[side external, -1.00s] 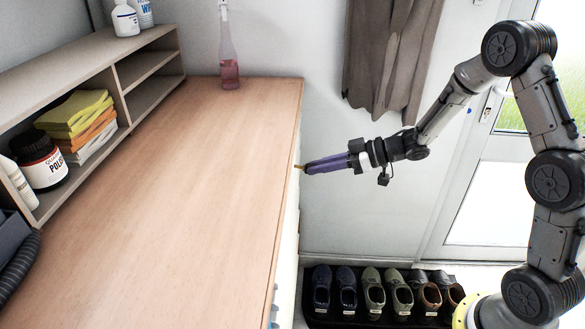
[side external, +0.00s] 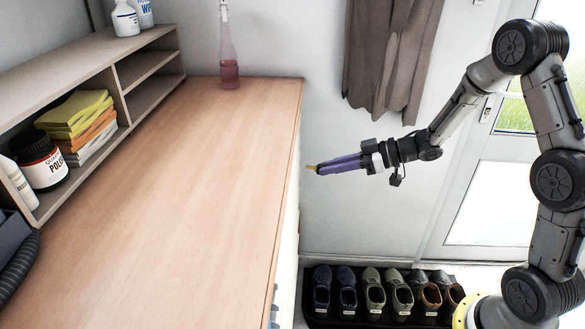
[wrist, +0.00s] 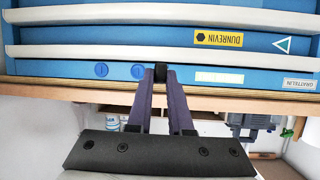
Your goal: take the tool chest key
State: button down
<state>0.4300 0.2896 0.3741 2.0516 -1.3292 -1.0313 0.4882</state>
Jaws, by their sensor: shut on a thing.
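My gripper (side external: 317,168) has purple fingers and points left, level with the top of the chest. It is shut on the key. A small brass-coloured tip of the key (side external: 310,167) sticks out ahead of the fingers, a short gap from the chest front in the side view. In the wrist view a dark block, seemingly the key's head (wrist: 160,70), sits between the fingertips (wrist: 160,82). The tool chest (wrist: 60,72) has blue front panels, pale drawer edges and stickers. Two round blue discs (wrist: 101,70) are on its panel left of the fingers. The keyhole is not clear.
The wooden top (side external: 190,190) is bare in the middle. A shelf unit (side external: 100,50) with cloths and a polish tub stands at its left, and a pink bottle (side external: 228,70) at the back. Shoes (side external: 375,292) stand on the floor below. Free space lies right of the chest.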

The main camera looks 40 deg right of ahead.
jog(key=s+d, duration=0.2)
jog(key=shift+s+d, duration=0.4)
jog(key=shift+f, duration=0.1)
